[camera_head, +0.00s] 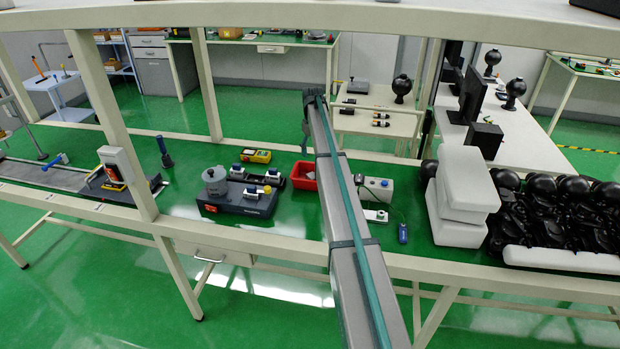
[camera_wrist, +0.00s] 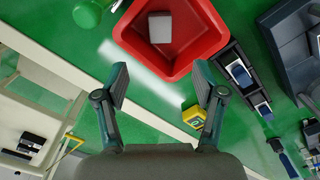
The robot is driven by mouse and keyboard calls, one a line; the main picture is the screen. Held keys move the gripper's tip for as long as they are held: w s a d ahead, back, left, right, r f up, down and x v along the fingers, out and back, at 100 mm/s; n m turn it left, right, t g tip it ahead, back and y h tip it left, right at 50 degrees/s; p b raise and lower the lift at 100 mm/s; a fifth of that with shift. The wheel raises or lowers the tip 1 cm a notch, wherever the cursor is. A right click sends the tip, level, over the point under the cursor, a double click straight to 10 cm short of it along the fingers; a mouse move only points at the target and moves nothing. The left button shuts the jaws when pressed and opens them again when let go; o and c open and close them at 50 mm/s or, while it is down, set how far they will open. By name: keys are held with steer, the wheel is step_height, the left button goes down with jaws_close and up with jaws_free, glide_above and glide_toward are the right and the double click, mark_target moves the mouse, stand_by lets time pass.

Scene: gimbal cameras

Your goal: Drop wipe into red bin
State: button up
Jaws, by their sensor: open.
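The red bin (camera_wrist: 203,62) is at the top middle of the wrist view, in front of my gripper. In the head view the red bin (camera_head: 299,174) stands on the green bench top, just left of my arm. A small pale grey-white square, which looks like the wipe (camera_wrist: 160,27), appears inside the bin, apart from my fingers. My gripper (camera_wrist: 160,84) is open and empty, with its two fingers spread on the near side of the bin. In the head view my gripper cannot be made out past my arm.
A yellow meter (camera_head: 257,156) and a dark device with a grey pot (camera_head: 215,179) stand left of the bin. A white box (camera_head: 376,190) is to its right. White foam blocks (camera_head: 466,180) and black items (camera_head: 550,215) fill the bench's right side. A frame beam crosses in front.

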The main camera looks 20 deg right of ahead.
steer(key=shift+r, duration=2.15)
